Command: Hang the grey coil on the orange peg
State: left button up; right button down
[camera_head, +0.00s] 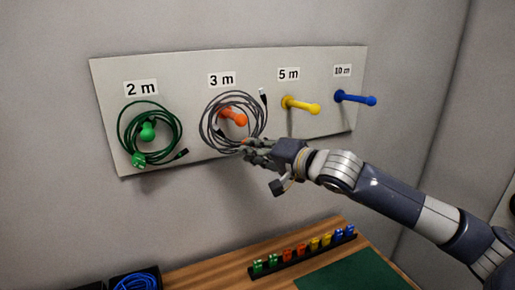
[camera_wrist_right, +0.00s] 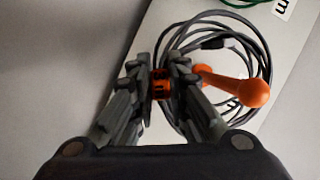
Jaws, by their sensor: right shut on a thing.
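The orange peg (camera_head: 233,117) sticks out of the white board under the "3 m" label. The grey coil (camera_head: 208,105) is around the orange peg, its loops lying close to the board. My right gripper (camera_head: 246,145) is at the coil's lower right edge. The orange peg (camera_wrist_right: 245,92) passes through the coil there. Whether the coil's weight rests on the peg is unclear. My left gripper is out of view.
A green coil (camera_head: 176,125) hangs on the green peg (camera_head: 148,131) at left. The yellow peg (camera_head: 300,105) and blue peg (camera_head: 355,98) are bare. Below, a wooden table (camera_head: 215,272) holds a rack of coloured clips (camera_head: 300,250), a green mat (camera_head: 355,275) and a blue cable (camera_head: 137,281) in a dark tray.

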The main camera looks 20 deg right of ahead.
jog(key=shift+w+a+f+p, duration=0.1)
jog(key=shift+w+p, duration=1.3)
jog(key=shift+w, duration=0.7)
jog(key=shift+w+f+b, duration=0.2)
jog(key=shift+f+b, duration=0.5)
jog(key=shift+w+f+b, duration=0.2)
jog(key=shift+f+b, duration=0.45)
jog(key=shift+f, duration=0.05)
jog(key=c, duration=1.5)
grip_release()
jog(key=shift+s, duration=0.15)
jog(key=shift+v, duration=5.95)
